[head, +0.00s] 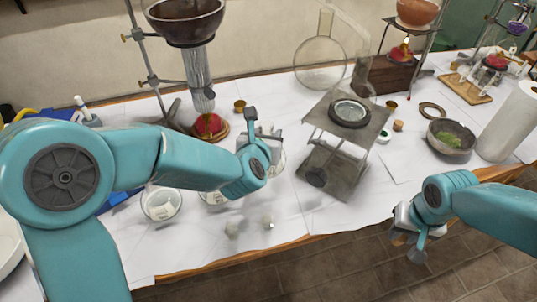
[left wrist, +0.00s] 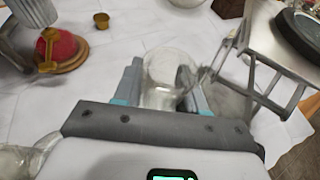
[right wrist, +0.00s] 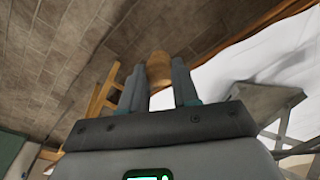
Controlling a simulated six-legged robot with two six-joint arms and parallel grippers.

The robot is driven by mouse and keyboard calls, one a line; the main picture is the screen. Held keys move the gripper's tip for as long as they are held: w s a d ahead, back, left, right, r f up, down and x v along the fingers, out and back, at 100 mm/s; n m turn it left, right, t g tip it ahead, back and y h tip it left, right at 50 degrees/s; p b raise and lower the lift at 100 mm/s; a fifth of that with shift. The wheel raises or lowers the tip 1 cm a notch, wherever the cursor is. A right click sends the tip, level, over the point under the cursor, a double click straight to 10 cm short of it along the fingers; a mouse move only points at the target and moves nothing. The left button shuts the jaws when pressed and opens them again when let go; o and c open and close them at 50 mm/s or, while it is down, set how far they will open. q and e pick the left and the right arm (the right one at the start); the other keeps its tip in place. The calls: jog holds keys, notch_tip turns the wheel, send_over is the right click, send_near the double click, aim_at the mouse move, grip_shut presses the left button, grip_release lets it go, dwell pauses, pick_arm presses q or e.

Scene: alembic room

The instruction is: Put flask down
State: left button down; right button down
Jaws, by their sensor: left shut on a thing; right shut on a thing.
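The clear glass flask (left wrist: 162,72) is between the fingers of my left gripper (head: 262,130), which is shut on it. In the head view the glass shows only partly beside the gripper, low over the table left of the lab jack (head: 345,160). I cannot tell whether its bottom touches the table. My right gripper (head: 414,245) is in front of the table's front edge, over the floor. It is shut on a small brown, cork-like stopper (right wrist: 158,68), seen between its fingers in the right wrist view.
A stand with a red-based burner (head: 209,126) is behind my left gripper. A large round flask (head: 320,65) stands at the back. A bowl (head: 452,137) and paper roll (head: 510,122) are right. White table is clear front centre.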

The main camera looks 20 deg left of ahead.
pick_arm(q)
jog(key=shift+w+f, duration=0.2)
jog(key=shift+f, duration=0.7)
pick_arm(e)
jog(key=shift+w+d+f, duration=0.1)
jog(key=shift+w+f, duration=0.05)
jog(key=shift+f, duration=0.1)
pick_arm(q)
notch_tip(320, 180, down, 4)
jog(key=shift+s+r, duration=0.1)
jog(key=shift+r, duration=0.15)
pick_arm(e)
jog(key=shift+f, duration=0.1)
pick_arm(q)
jog(key=shift+f, duration=0.2)
pick_arm(e)
jog(key=shift+f, duration=0.1)
pick_arm(q)
jog(key=shift+b, duration=0.45)
pick_arm(e)
jog(key=shift+f, duration=0.1)
pick_arm(q)
jog(key=c, duration=0.6)
grip_release()
jog(key=shift+d+f, duration=0.1)
jog(key=shift+f, duration=0.05)
jog(key=shift+c, duration=0.2)
